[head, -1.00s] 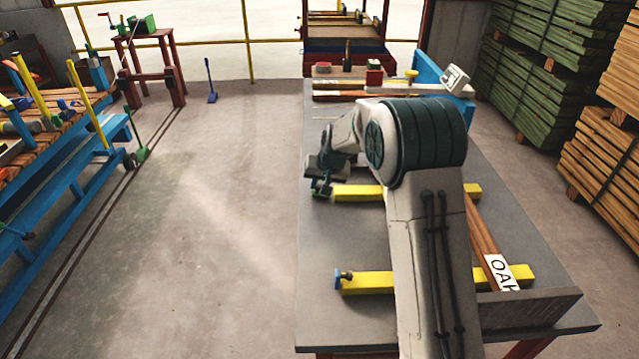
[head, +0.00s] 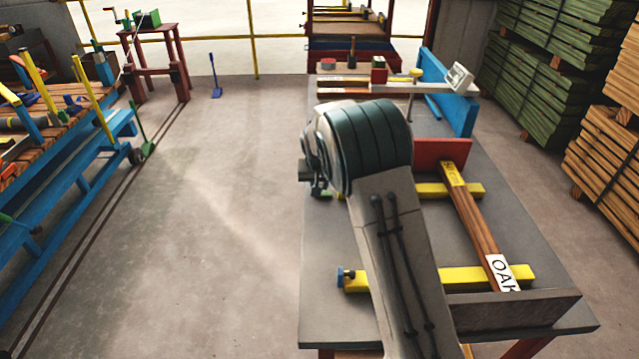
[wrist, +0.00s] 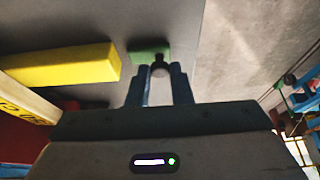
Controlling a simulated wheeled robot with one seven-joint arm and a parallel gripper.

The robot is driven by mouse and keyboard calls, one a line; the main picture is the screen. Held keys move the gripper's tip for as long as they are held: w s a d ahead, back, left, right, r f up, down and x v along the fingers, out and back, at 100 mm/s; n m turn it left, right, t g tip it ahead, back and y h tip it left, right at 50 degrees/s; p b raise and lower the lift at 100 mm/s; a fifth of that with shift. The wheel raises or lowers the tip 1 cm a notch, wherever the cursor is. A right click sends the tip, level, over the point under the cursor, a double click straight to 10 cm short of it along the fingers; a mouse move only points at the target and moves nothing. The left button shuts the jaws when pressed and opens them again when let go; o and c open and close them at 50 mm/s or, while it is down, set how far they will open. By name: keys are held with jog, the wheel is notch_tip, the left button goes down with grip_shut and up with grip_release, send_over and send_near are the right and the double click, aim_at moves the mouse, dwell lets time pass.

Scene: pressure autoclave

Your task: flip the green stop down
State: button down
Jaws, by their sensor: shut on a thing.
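The green stop (wrist: 146,50) shows in the wrist view just beyond the fingertips, near the table's edge and in line with the end of a yellow bar (wrist: 62,66). A dark round knob at the stop sits between the fingertips. My gripper (wrist: 160,74) is shut on this part of the stop, its two blue fingers on either side. In the head view my arm hides most of the gripper and the stop. The stop's exact tilt is not clear.
The grey table (head: 320,319) carries an oak board (head: 476,222) across two yellow bars. The nearer bar (head: 440,279) has a blue end stop (head: 345,277). A red block (head: 443,153) and blue fence (head: 447,92) stand beyond. Open floor lies left.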

jog(key=c, duration=1.3)
grip_release()
jog(key=v, duration=1.3)
jog(key=shift+s+r+b, duration=0.15)
jog(key=shift+r+b, duration=0.2)
jog(key=s+d+r+p, duration=0.15)
jog(key=s+d, duration=0.25)
jog(key=s, duration=0.4)
jog(key=s+d+r+g, duration=0.1)
jog(key=s+d+r, duration=0.2)
jog(key=s+d, duration=0.35)
jog(key=s+d+r+p, duration=0.1)
jog(key=s+d+r, duration=0.1)
jog(key=s, duration=0.7)
jog(key=s+d+f, duration=0.2)
jog(key=s, duration=0.8)
jog(key=shift+s+f+g, duration=0.2)
jog(key=shift+f+g, duration=0.2)
